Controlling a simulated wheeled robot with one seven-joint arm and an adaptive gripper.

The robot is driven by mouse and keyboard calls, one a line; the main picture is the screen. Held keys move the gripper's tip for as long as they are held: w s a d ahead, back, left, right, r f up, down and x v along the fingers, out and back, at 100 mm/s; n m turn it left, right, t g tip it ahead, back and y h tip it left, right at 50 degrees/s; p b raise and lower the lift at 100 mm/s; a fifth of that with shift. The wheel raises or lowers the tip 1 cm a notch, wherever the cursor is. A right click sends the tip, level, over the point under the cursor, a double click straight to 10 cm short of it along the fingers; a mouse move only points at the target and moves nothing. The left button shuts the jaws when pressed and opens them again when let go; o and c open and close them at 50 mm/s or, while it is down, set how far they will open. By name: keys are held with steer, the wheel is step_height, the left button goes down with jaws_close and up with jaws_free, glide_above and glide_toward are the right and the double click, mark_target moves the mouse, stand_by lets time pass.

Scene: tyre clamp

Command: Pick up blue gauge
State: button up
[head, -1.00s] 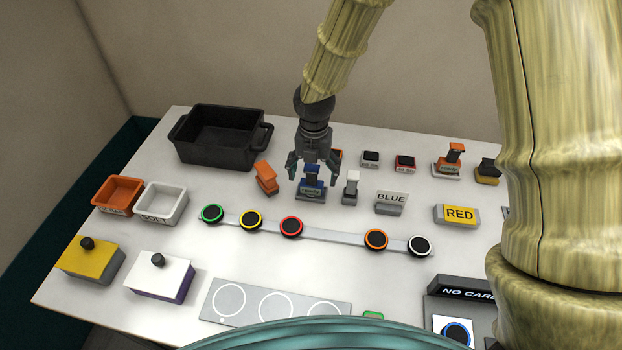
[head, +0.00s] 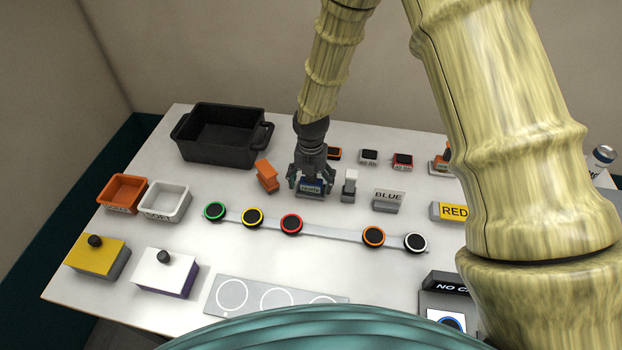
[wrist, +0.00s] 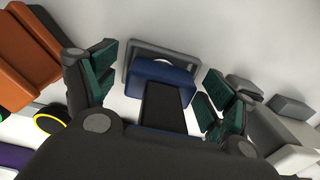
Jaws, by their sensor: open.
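The blue gauge (head: 311,188) stands on the white table at the middle, right below my gripper (head: 311,183). In the wrist view the blue gauge (wrist: 160,95) shows a blue body with a dark top piece and a grey base behind it. My gripper (wrist: 158,100) is open, with one green-padded finger on each side of the gauge. Gaps show between the pads and the gauge body. In the head view the gripper hides the gauge's upper part.
An orange block (head: 266,175) stands close on the left and a white-and-grey one (head: 349,186) close on the right. A black bin (head: 215,138) stands at back left. A strip of coloured rings (head: 330,228) lies in front.

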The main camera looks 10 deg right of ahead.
mark_target(310, 183)
steer(key=shift+s+r, duration=0.25)
steer(key=shift+s, duration=0.05)
steer(key=shift+w+f, duration=0.15)
steer(key=c, duration=1.2)
steer(key=shift+r+b, duration=0.75)
steer(key=shift+r, duration=0.2)
steer(key=shift+s+a+r+b, duration=0.3)
steer(key=shift+s+r+b, duration=0.1)
steer(key=shift+r+b, duration=0.3)
steer(key=s+a+b, duration=0.1)
steer(key=s+a, duration=0.2)
steer(key=s, duration=0.1)
steer(key=s+a+r+b, duration=0.1)
steer(key=s+a+b, duration=0.1)
steer(key=s+a, duration=0.1)
steer(key=s+a+r+b, duration=0.1)
steer(key=s+a, duration=0.2)
steer(key=s, duration=0.2)
steer(key=shift+a+b, duration=0.1)
steer(key=shift+b, duration=0.25)
